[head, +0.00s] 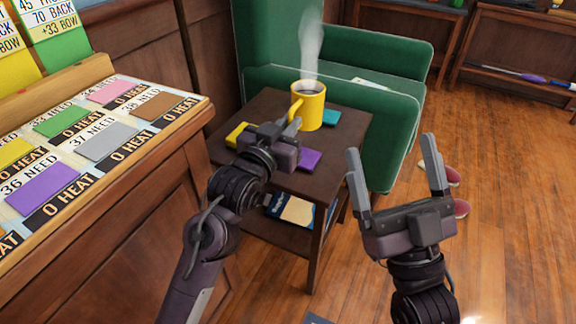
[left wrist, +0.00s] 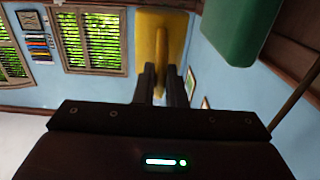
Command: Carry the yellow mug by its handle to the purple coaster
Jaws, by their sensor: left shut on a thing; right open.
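The yellow mug (head: 309,108) is upright and steaming, with dark liquid inside, over the back part of the small wooden table. My left gripper (head: 287,126) is shut on its handle from the near left side. The left wrist view shows the mug (left wrist: 160,40) between and beyond the fingertips (left wrist: 161,85). I cannot tell whether the mug's base touches the table. The purple coaster (head: 310,159) lies near the table's front right edge, nearer than the mug and partly hidden by my left gripper. My right gripper (head: 394,150) is open and empty, right of the table.
The small table (head: 350,122) also bears a teal coaster (head: 331,117) right of the mug and a yellow coaster (head: 235,136) at the left. A green armchair (head: 395,140) stands behind. A sloped card board (head: 130,150) is at left. Red shoes (head: 460,208) lie on the floor.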

